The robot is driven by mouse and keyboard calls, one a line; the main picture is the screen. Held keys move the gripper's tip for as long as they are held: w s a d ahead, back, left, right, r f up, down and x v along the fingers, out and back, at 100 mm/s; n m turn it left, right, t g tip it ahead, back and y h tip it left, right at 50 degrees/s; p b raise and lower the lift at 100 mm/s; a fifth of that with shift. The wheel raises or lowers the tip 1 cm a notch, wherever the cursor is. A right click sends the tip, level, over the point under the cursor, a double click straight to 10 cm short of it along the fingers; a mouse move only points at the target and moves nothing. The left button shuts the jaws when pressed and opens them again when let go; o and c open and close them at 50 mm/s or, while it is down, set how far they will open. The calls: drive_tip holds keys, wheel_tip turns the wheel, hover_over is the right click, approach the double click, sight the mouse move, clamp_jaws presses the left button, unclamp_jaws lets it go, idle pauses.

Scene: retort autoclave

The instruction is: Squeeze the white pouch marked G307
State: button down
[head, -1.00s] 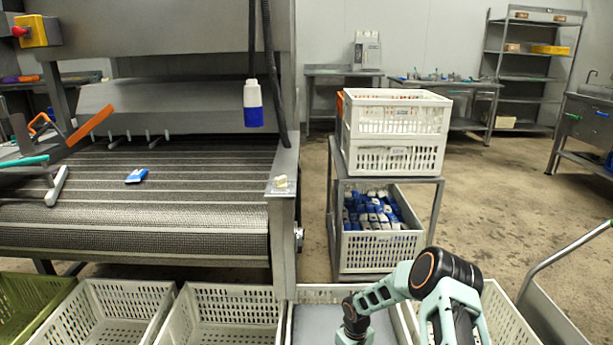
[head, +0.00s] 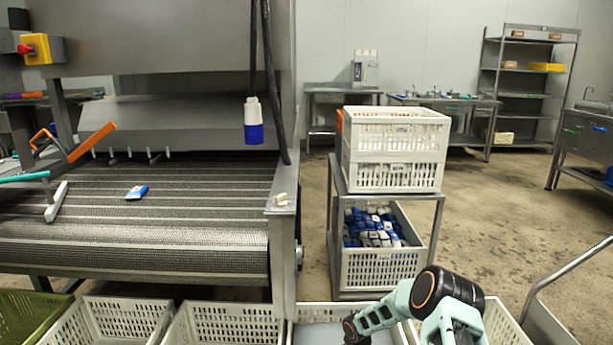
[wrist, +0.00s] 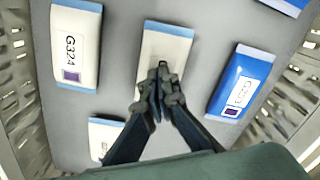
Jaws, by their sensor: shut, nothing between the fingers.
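In the wrist view my gripper (wrist: 160,72) is shut, its fingertips together over a white pouch (wrist: 168,38) with a blue edge. The fingers cover the middle of this pouch, and no marking on it can be read; I cannot tell whether they touch it. A white pouch marked G324 (wrist: 73,40) lies to its left. A blue pouch (wrist: 240,80) with a white label lies to its right. Another white pouch (wrist: 103,138) at lower left is partly hidden by a finger, its label mostly covered. G307 cannot be read on any pouch. In the head view my gripper is hidden.
The pouches lie apart on a grey floor (wrist: 200,50) between perforated white crate walls (wrist: 15,75). Another blue pouch (wrist: 287,5) is cut off at top right. In the head view, a steel stand holding white crates (head: 395,185) and a belt machine (head: 130,240) stand beyond my arm.

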drive_tip(key=shift+s+f, duration=0.15)
wheel_tip(320, 180, up, 8)
drive_tip(key=p, duration=0.5)
idle(0.4)
